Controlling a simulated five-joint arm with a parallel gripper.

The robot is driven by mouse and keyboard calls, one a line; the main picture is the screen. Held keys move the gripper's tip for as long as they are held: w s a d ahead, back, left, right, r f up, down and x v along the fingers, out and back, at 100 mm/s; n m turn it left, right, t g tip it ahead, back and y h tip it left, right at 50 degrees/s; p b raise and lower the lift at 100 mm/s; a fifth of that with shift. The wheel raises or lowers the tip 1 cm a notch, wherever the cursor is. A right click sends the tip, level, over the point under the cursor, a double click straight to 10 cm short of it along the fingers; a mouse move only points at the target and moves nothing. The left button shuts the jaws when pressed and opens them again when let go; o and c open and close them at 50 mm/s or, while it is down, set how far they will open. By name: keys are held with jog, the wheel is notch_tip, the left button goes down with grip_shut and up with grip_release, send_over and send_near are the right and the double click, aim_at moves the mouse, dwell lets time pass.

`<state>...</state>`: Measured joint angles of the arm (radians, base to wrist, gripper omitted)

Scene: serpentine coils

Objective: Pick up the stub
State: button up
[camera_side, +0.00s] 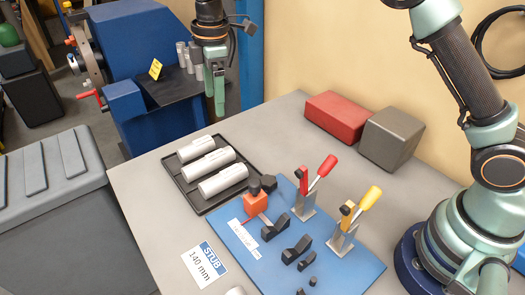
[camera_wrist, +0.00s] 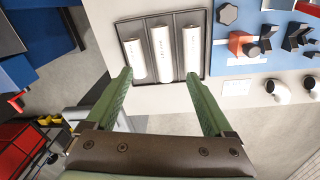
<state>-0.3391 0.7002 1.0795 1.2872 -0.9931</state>
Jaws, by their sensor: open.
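Three white cylinders lie side by side in a black tray (camera_side: 190,197): a far one (camera_side: 196,148), a middle one (camera_side: 209,162) and a near one (camera_side: 223,181). They differ in length; the far one looks shortest. I cannot read which is the stub. A card (camera_side: 204,265) reads "STUB 140 mm". In the wrist view the cylinders show at left (camera_wrist: 135,61), middle (camera_wrist: 160,54) and right (camera_wrist: 192,52). My gripper (camera_side: 215,112) is open and empty, above and beyond the tray's far side. In the wrist view its fingers (camera_wrist: 159,75) point toward the tray, apart from the cylinders.
A blue board (camera_side: 355,272) right of the tray carries red (camera_side: 325,167) and yellow (camera_side: 370,196) lever clamps, an orange block (camera_side: 255,202) and dark blocks. Red (camera_side: 335,115) and grey (camera_side: 391,138) boxes stand at the back. A blue machine (camera_side: 125,60) stands off the table.

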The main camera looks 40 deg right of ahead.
jog(key=w+a+f+n, duration=0.1)
jog(key=a+f+n, duration=0.25)
jog(key=f, duration=0.25)
send_over(208, 158)
jog(key=shift+m+g, duration=0.35)
jog(key=shift+g, duration=0.05)
jog(key=f, duration=0.6)
jog(key=shift+a+f, duration=0.2)
jog(key=shift+f, duration=0.05)
jog(key=shift+d+f, duration=0.2)
jog(key=shift+f, duration=2.4)
grip_shut()
